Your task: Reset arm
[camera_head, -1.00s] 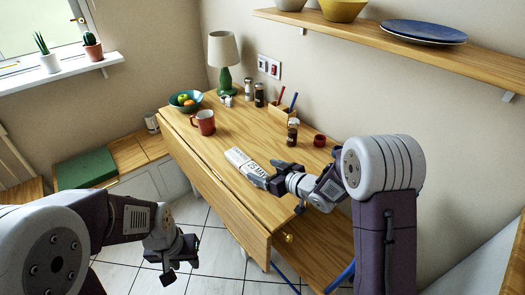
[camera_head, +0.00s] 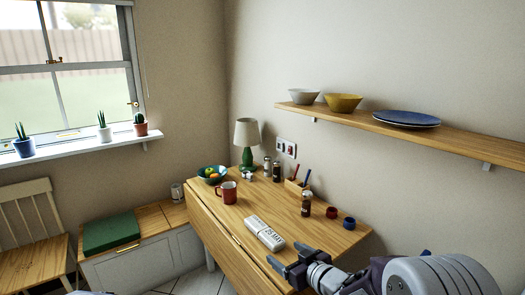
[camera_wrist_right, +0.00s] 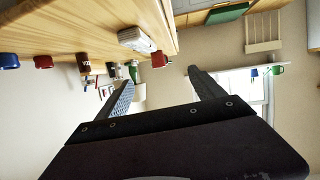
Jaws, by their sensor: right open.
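My right gripper (camera_head: 284,257) is at the lower middle of the head view, near the front edge of the wooden table (camera_head: 225,225). Its two fingers are apart with nothing between them. They also show spread and empty in the right wrist view (camera_wrist_right: 160,80). A white block with dark lettering (camera_head: 264,232) lies on the table just beyond the fingers, apart from them. It also shows at the top of the right wrist view (camera_wrist_right: 137,39). My left gripper is out of both views.
A red mug (camera_head: 227,192), a fruit bowl (camera_head: 212,175), a green lamp (camera_head: 247,140), a brown jar (camera_head: 306,204) and small red (camera_head: 331,212) and blue (camera_head: 349,223) cups stand on the table. A shelf (camera_head: 440,135) with bowls and plates hangs above. A green cushion (camera_head: 111,233) lies on the bench.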

